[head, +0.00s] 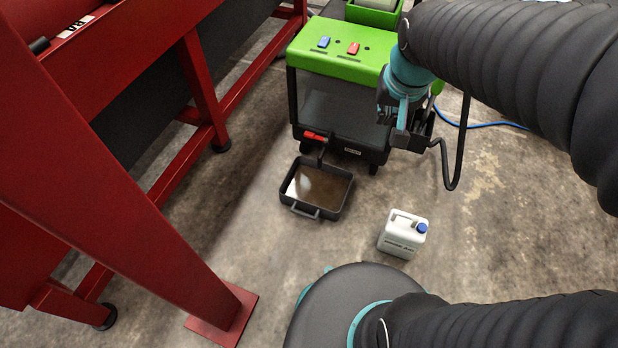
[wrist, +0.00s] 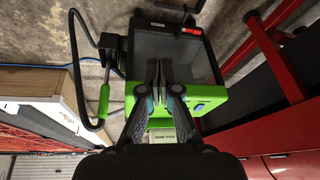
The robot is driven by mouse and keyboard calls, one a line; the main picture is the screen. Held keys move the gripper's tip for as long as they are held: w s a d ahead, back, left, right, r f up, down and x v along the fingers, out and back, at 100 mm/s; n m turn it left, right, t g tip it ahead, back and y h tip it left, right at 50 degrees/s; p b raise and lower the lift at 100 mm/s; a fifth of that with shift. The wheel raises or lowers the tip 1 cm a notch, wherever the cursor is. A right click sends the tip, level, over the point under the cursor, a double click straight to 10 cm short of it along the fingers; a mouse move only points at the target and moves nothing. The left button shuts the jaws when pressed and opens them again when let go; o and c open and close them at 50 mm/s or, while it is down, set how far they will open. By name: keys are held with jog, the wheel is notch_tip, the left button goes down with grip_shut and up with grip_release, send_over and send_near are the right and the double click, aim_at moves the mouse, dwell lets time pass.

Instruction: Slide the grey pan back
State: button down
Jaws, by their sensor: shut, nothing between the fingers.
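The grey pan (head: 338,208) sits flat on the concrete floor in the head view, holding a brownish, shiny liquid. A handle is on its near side. Its far edge lies close to the front of the green-topped machine (head: 343,66), below a red valve lever (head: 314,135) and a dark spout. My gripper (head: 400,135) is high up at the right of the machine, well away from the pan. In the wrist view my gripper (wrist: 161,70) has its fingers together, with nothing between them, in front of the machine's green top.
A white jerrycan (head: 402,236) with a blue cap stands on the floor to the right of the pan. A red steel frame (head: 150,230) fills the left. A blue hose (head: 485,125) lies at the right. Bare floor surrounds the pan's near side.

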jog(key=w+a+f+g+b, duration=0.1)
jog(key=w+a+f, duration=0.3)
jog(key=w+f, duration=0.55)
jog(key=m+g+b, duration=0.3)
send_over(312, 199)
notch_tip(312, 199, down, 36)
notch_tip(312, 199, down, 11)
jog(key=shift+r+b, duration=0.15)
jog(key=shift+b, duration=0.5)
jog(key=s, duration=0.1)
jog(key=s+a, duration=0.1)
jog(key=s, duration=0.1)
jog(key=shift+a+r, duration=0.1)
jog(key=shift+r, duration=0.05)
jog(key=shift+s+a, duration=0.15)
jog(key=shift+s, duration=0.25)
